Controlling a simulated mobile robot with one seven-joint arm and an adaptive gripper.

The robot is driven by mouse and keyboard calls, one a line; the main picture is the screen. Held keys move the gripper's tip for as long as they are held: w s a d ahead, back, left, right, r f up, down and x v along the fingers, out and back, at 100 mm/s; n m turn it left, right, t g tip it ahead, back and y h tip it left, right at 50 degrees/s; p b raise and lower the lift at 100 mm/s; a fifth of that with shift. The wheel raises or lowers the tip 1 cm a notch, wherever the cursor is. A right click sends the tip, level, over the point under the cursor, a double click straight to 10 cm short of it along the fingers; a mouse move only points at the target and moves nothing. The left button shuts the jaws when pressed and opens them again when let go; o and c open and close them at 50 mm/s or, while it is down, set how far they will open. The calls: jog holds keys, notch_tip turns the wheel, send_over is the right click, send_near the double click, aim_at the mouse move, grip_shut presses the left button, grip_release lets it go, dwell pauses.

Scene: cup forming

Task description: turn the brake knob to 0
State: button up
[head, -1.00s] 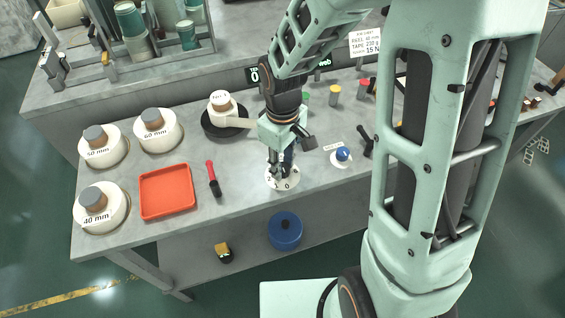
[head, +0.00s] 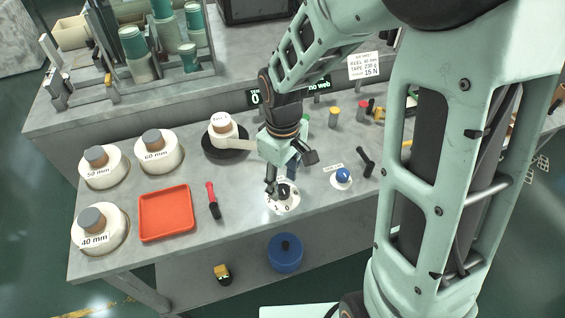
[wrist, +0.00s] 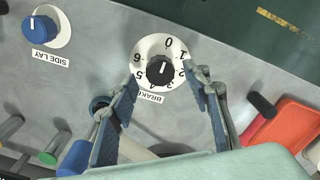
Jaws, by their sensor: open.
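The brake knob (wrist: 160,70) is black and sits on a white round dial (wrist: 145,50) with digits around its rim. In the wrist view its white mark points roughly towards 0. In the head view the knob (head: 284,191) and dial (head: 292,206) are at the table's front edge, partly covered by my gripper (head: 273,191). My gripper (wrist: 166,82) is open and empty. In the wrist view its two fingers lie either side of the knob, over the dial's near edge. I see no finger touching the knob; the exact height gap cannot be told.
A blue side-lay knob (head: 343,175) stands right of the dial. A red-handled tool (head: 213,200) and an orange tray (head: 166,213) lie left. White reels (head: 102,167) stand farther left. A blue pot (head: 285,253) sits below the tabletop.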

aim_at(283, 188)
notch_tip(283, 188, up, 10)
dwell(0.3)
jog(key=shift+d+f, duration=0.1)
